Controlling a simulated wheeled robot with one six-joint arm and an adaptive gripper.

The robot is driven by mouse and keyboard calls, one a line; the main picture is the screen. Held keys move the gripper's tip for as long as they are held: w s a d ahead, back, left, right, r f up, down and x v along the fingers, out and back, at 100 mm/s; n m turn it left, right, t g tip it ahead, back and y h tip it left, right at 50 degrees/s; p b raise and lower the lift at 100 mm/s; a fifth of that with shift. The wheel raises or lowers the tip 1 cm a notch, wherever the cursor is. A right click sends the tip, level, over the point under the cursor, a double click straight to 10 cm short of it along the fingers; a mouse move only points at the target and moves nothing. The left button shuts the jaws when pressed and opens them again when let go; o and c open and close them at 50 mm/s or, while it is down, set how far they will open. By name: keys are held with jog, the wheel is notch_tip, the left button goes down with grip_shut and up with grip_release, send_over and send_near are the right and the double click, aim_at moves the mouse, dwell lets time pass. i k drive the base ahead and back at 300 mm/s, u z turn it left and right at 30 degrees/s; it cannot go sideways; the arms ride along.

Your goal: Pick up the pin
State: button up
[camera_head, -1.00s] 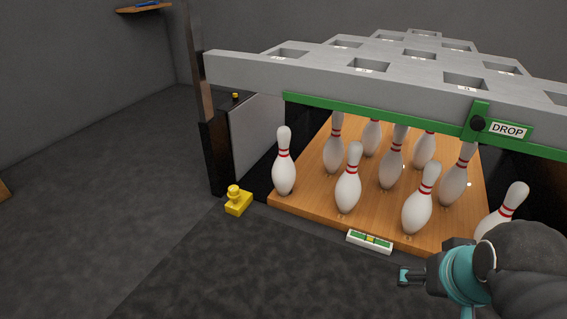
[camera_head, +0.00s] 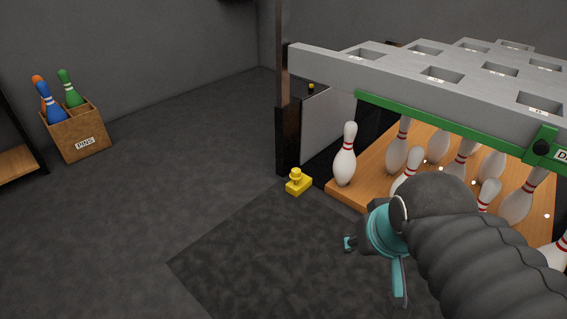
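Several white pins with red bands stand on the wooden pin deck (camera_head: 345,192) at the right. The front-left pin (camera_head: 344,155) is upright at the deck's left corner. I cannot tell which pin the task means. My gripper (camera_head: 374,272) is in front of the deck, its teal fingers apart with only floor visible between them. My arm hides part of the deck and some white pins.
A grey rack (camera_head: 400,75) with square openings and a green bar (camera_head: 450,120) hangs over the deck. A dark post (camera_head: 286,130) stands at its left. A yellow block (camera_head: 298,182) lies on the floor by the deck corner. Open floor lies to the left.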

aim_at(345, 164)
jog(key=u, duration=1.15)
jog(key=i, duration=3.05)
jog(key=z, duration=3.8)
